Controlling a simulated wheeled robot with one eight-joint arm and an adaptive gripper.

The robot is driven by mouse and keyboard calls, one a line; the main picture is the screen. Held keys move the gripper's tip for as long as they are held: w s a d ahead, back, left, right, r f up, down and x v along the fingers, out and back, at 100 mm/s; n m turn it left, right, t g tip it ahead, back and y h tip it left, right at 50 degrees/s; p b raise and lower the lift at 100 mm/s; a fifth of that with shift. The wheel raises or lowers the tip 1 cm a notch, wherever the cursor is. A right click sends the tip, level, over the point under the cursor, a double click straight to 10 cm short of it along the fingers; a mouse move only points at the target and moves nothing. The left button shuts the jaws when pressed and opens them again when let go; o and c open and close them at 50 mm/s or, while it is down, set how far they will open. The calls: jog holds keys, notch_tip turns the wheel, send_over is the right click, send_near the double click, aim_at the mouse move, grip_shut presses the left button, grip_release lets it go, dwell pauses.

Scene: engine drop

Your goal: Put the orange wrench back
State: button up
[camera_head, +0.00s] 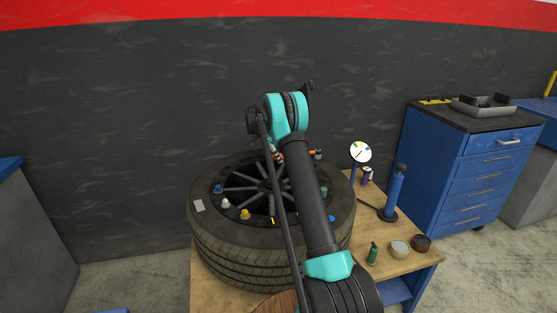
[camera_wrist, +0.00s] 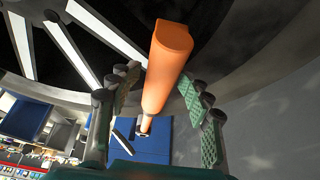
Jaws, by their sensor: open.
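An orange handle (camera_wrist: 166,62), which looks like the orange wrench, shows large in the wrist view. It stands between the two fingers of my gripper (camera_wrist: 159,82), with a narrow dark or metal end lower in the picture. My gripper is open, with a finger on each side of the handle. Gaps show on both sides, so the handle is not clamped. In the head view small orange bits (camera_head: 317,152) show by the tyre's far rim, beside my arm; I cannot tell which is the wrench. My arm hides much of the gripper there.
A tyre (camera_head: 225,245) with a spoked wheel lies on a wooden table (camera_head: 418,260), small coloured items on it. A dial gauge (camera_head: 361,152), a blue cylinder (camera_head: 394,190), a green bottle (camera_head: 373,254) and round tins (camera_head: 399,249) stand right. A blue drawer cabinet (camera_head: 497,170) stands beyond.

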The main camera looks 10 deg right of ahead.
jog(key=v, duration=1)
jog(key=shift+r, duration=0.15)
jog(key=shift+s+r, duration=0.1)
jog(key=shift+s, duration=0.05)
jog(key=s+r+n+t+y, duration=0.25)
jog(key=s+n, duration=0.75)
jog(key=s, duration=1.6)
jog(key=s+f+n+y, duration=0.1)
jog(key=s+f+n, duration=0.2)
jog(key=s, duration=1.1)
jog(key=s+a+f+n+t+y, duration=0.1)
jog(key=s+f+n, duration=0.3)
jog(key=s, duration=1)
notch_tip(320, 180, down, 3)
jog(key=shift+s+a+f+n+y, duration=0.15)
jog(key=shift+f+n+y, duration=0.1)
jog(key=shift+n+y, duration=0.1)
jog(key=shift+t, duration=0.25)
